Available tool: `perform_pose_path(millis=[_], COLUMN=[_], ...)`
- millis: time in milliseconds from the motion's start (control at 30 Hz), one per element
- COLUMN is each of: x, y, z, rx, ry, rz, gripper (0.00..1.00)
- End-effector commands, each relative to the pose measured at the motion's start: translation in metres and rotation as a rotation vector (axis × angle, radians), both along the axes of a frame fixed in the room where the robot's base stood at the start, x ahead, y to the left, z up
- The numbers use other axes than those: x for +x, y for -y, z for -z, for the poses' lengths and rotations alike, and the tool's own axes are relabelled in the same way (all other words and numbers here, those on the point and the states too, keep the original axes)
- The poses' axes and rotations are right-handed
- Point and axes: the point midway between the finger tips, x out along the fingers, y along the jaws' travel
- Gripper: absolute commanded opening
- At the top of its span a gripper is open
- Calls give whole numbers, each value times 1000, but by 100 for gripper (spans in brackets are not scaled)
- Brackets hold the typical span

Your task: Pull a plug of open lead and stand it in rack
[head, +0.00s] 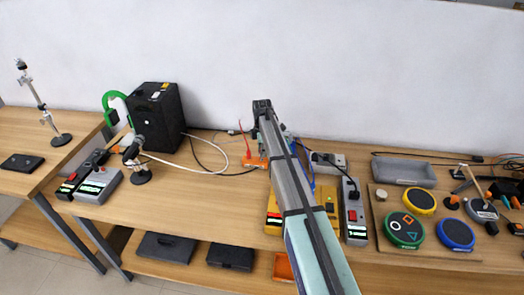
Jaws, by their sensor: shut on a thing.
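My arm reaches from the bottom edge up to the middle of the head view, over the back of the bench. My gripper is not visible; the arm seems to hide it, so what it holds cannot be seen. A small orange piece (254,162), perhaps the rack, lies just left of my arm. A thin red upright part (246,141) stands at it. A grey power strip (353,211) with a red switch stands right of my arm, and a black lead (326,160) runs near it. Another strip (98,184) lies at the left. Which lead is open cannot be told.
A black box (157,115) stands at the back left beside a small microphone-like stand (138,160). A yellow case (274,213) is partly behind my arm. A grey tray (403,172) and a board with round pads (402,230) fill the right. The bench's left middle is clear.

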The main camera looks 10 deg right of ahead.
Motion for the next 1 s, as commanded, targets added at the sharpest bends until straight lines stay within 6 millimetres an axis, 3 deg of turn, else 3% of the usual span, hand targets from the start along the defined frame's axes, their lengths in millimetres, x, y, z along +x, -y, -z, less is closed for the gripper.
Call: perform_pose_path(millis=[800,833,900,1000], x=[0,0,0,0], y=[0,0,0,0], z=[19,19,18,18], rx=[0,0,0,0], ry=[1,1,1,0], rz=[0,0,0,0], gripper=[0,27,50,50])
